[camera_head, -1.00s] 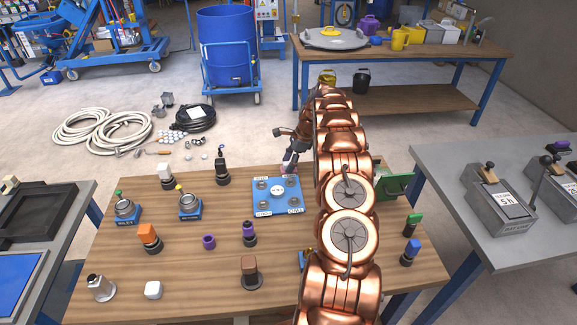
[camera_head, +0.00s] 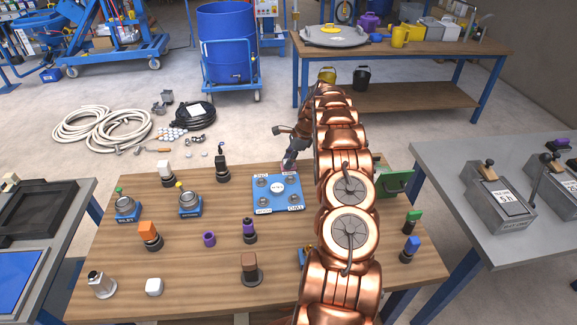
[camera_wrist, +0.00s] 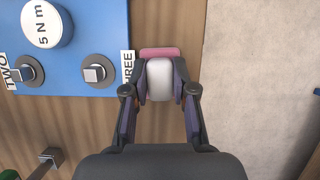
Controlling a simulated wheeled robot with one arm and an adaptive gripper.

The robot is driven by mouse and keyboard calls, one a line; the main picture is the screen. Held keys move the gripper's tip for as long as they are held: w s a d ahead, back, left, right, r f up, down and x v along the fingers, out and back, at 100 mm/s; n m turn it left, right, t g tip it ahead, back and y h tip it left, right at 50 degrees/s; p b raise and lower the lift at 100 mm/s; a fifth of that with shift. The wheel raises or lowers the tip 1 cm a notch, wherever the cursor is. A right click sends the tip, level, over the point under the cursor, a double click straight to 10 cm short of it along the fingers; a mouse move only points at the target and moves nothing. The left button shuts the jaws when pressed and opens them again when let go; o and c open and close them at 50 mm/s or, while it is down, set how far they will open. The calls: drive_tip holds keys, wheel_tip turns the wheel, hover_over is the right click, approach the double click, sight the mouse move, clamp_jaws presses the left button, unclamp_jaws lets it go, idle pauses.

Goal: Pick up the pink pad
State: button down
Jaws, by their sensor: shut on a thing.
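My gripper (camera_wrist: 160,92) is in the wrist view with its two dark fingers closed on the sides of a pale block (camera_wrist: 159,80). The pink pad (camera_wrist: 160,53) sits at the far end of this block, just beyond the fingertips, and seems joined to it. The held piece is beside the blue plate's right edge, by the label THREE, above the wooden table top. In the head view, my gripper (camera_head: 291,158) is at the far edge of the wooden table, behind the blue plate; the pad is too small to make out clearly there.
The blue plate (camera_head: 284,206) carries a round white knob (camera_wrist: 47,22) marked 5 N m and several square-headed studs. Several coloured-topped pieces stand on the wooden table (camera_head: 190,275). A green box (camera_head: 394,180) is right of my arm. Floor (camera_wrist: 250,80) shows past the table edge.

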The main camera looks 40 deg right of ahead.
drive_tip(key=shift+f, duration=0.1)
drive_tip(key=shift+r+b, duration=0.3)
drive_tip(key=shift+r, duration=0.25)
wheel_tip(320, 180, up, 9)
drive_tip(key=b, duration=0.2)
drive_tip(key=shift+b, duration=0.35)
